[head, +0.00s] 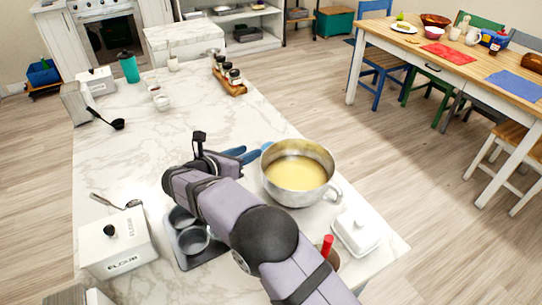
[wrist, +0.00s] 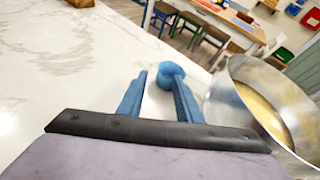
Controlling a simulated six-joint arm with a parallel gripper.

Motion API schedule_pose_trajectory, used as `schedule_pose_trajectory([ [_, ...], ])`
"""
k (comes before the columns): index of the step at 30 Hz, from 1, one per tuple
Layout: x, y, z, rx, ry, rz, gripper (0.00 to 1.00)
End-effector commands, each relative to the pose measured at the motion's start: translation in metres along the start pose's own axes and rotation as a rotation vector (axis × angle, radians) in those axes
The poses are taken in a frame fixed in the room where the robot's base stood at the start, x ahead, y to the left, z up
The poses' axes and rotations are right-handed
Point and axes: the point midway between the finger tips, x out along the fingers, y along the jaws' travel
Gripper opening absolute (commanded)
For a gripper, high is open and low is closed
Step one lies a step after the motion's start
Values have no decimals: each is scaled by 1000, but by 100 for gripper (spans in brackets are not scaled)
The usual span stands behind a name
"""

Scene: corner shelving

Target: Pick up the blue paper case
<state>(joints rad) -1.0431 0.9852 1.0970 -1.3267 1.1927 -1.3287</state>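The blue paper case (wrist: 171,70) is a small round blue shape on the marble counter, at the tip of my gripper's right finger in the wrist view. The finger partly covers it, and I cannot tell whether they touch. In the head view, a bit of blue that looks like the case (head: 266,146) shows beside the mixing bowl's rim. My gripper (wrist: 158,78) has two blue fingers standing apart, with bare counter showing between them. In the head view my gripper (head: 246,153) is low over the counter, left of the bowl.
A metal bowl (head: 299,181) of yellow batter stands close right of my gripper. A muffin tin (head: 187,260), flour box (head: 117,247) and white butter dish (head: 357,232) are nearer. A wooden spice rack (head: 230,81) stands farther back. The counter left of my gripper is clear.

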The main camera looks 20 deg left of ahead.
Motion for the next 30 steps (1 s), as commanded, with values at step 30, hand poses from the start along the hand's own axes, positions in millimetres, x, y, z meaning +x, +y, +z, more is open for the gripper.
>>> schedule_pose_trajectory([
  [30,73,-5,1,5,1,-1,32],
])
